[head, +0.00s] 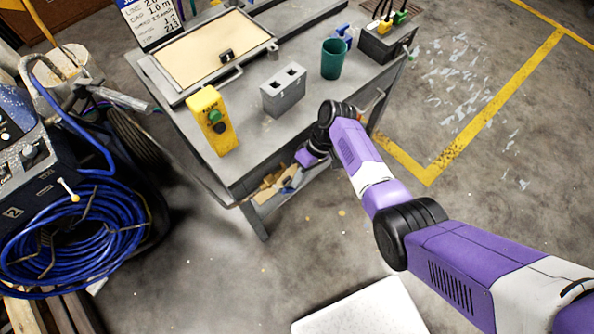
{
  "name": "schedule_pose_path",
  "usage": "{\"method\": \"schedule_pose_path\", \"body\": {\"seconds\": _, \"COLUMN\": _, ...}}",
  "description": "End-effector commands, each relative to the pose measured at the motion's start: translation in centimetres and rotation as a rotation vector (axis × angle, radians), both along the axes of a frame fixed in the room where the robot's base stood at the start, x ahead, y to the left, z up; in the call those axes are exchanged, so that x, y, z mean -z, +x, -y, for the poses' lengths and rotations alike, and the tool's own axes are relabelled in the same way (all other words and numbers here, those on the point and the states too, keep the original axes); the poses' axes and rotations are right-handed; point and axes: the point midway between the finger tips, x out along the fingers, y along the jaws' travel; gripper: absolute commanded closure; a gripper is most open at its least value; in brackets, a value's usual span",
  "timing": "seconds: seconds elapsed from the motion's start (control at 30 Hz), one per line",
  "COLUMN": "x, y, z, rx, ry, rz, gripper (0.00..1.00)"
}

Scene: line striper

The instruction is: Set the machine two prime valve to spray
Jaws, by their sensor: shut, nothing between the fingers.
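The machine marked 2 (28,185) stands at the left edge, a dark blue unit cut off by the frame, with a coil of blue hose (85,240) below it. My purple and white arm reaches from the lower right to the workbench's front edge, well right of the machine. My gripper's fingers are hidden beyond the wrist.
The grey workbench (240,150) holds a yellow button box (212,120), a grey two-slot box (284,91), a green cup (333,58) and a framed tan panel (205,50). A wheel (135,140) stands between machine and bench. Floor (225,270) before the bench is mostly clear.

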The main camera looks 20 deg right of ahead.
Motion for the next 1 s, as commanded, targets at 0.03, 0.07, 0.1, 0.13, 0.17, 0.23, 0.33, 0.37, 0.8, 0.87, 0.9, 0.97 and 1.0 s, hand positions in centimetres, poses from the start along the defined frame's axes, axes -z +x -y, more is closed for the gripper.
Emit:
{"method": "schedule_pose_path", "body": {"seconds": 0.03, "x": 0.6, "y": -0.1, "z": -0.1, "rx": 0.0, "ry": 0.0, "rz": 0.0, "gripper": 1.0}}
{"method": "schedule_pose_path", "body": {"seconds": 0.07, "x": 0.8, "y": -0.1, "z": -0.2, "rx": 0.0, "ry": 0.0, "rz": 0.0, "gripper": 1.0}}
{"method": "schedule_pose_path", "body": {"seconds": 0.1, "x": 1.0, "y": -0.1, "z": -0.3, "rx": 0.0, "ry": -0.001, "rz": 0.0, "gripper": 1.0}}
{"method": "schedule_pose_path", "body": {"seconds": 0.13, "x": 1.2, "y": -0.2, "z": -0.4, "rx": 0.0, "ry": -0.001, "rz": 0.0, "gripper": 1.0}}
{"method": "schedule_pose_path", "body": {"seconds": 0.17, "x": 1.4, "y": -0.2, "z": -0.6, "rx": 0.0, "ry": -0.001, "rz": 0.0, "gripper": 1.0}}
{"method": "schedule_pose_path", "body": {"seconds": 0.23, "x": 1.7, "y": -0.3, "z": -0.9, "rx": -0.001, "ry": -0.001, "rz": 0.001, "gripper": 1.0}}
{"method": "schedule_pose_path", "body": {"seconds": 0.33, "x": 2.2, "y": -0.4, "z": -1.3, "rx": -0.001, "ry": -0.001, "rz": 0.0, "gripper": 1.0}}
{"method": "schedule_pose_path", "body": {"seconds": 0.37, "x": 2.4, "y": -0.5, "z": -1.4, "rx": -0.001, "ry": -0.001, "rz": 0.0, "gripper": 1.0}}
{"method": "schedule_pose_path", "body": {"seconds": 0.8, "x": 3.6, "y": -1.0, "z": -2.9, "rx": -0.001, "ry": -0.001, "rz": -0.001, "gripper": 1.0}}
{"method": "schedule_pose_path", "body": {"seconds": 0.87, "x": 3.7, "y": -1.0, "z": -3.0, "rx": 0.0, "ry": -0.001, "rz": -0.001, "gripper": 1.0}}
{"method": "schedule_pose_path", "body": {"seconds": 0.9, "x": 3.7, "y": -1.0, "z": -3.1, "rx": -0.001, "ry": -0.001, "rz": -0.001, "gripper": 1.0}}
{"method": "schedule_pose_path", "body": {"seconds": 0.97, "x": 3.7, "y": -1.0, "z": -3.1, "rx": 0.0, "ry": -0.001, "rz": 0.0, "gripper": 1.0}}
{"method": "schedule_pose_path", "body": {"seconds": 1.0, "x": 3.8, "y": -1.0, "z": -3.2, "rx": 0.0, "ry": -0.001, "rz": 0.0, "gripper": 1.0}}
